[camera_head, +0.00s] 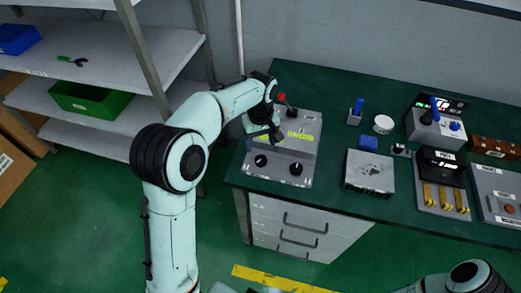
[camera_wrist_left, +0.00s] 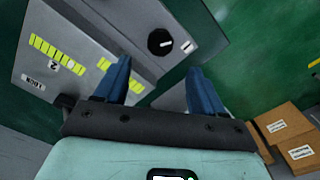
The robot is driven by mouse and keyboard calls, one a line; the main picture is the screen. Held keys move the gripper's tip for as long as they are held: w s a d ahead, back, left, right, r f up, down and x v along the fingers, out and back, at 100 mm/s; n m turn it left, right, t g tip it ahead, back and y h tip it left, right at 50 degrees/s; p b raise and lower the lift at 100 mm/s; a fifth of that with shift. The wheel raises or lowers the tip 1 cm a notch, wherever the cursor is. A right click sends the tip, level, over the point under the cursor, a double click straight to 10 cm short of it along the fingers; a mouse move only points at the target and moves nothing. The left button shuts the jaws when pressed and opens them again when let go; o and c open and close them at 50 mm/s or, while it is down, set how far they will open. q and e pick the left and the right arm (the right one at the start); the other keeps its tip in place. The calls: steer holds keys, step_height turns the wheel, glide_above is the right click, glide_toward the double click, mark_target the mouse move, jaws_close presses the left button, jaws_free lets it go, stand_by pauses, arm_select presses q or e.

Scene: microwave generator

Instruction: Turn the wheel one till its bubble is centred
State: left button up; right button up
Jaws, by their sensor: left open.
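The grey level panel (camera_head: 275,172) stands at the left end of the green bench. It has two black wheels on its front part and yellow-green level bars behind. The left wheel (camera_head: 260,160) appears to be wheel one; in the left wrist view a black wheel (camera_wrist_left: 160,42) has a small label that looks like 1. The other wheel (camera_head: 296,169) is to its right. The bar marked 2 (camera_wrist_left: 55,55) shows a pale spot. The other bar (camera_wrist_left: 104,64) is partly covered by a finger, its bubble unclear. My left gripper (camera_head: 262,143) is open and empty above the panel's left side.
A grey block (camera_head: 370,176), a blue-handled part (camera_head: 356,108) and a white round item (camera_head: 383,124) lie to the panel's right. A red-topped stick (camera_head: 281,98) is behind it. Drawers (camera_head: 300,228) are below. Shelves (camera_head: 100,50) stand left.

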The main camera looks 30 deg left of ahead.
arm_select(q)
step_height(320, 180, up, 5)
steer(key=shift+r+p, duration=0.1)
steer(key=shift+p, duration=0.2)
stand_by(0.4)
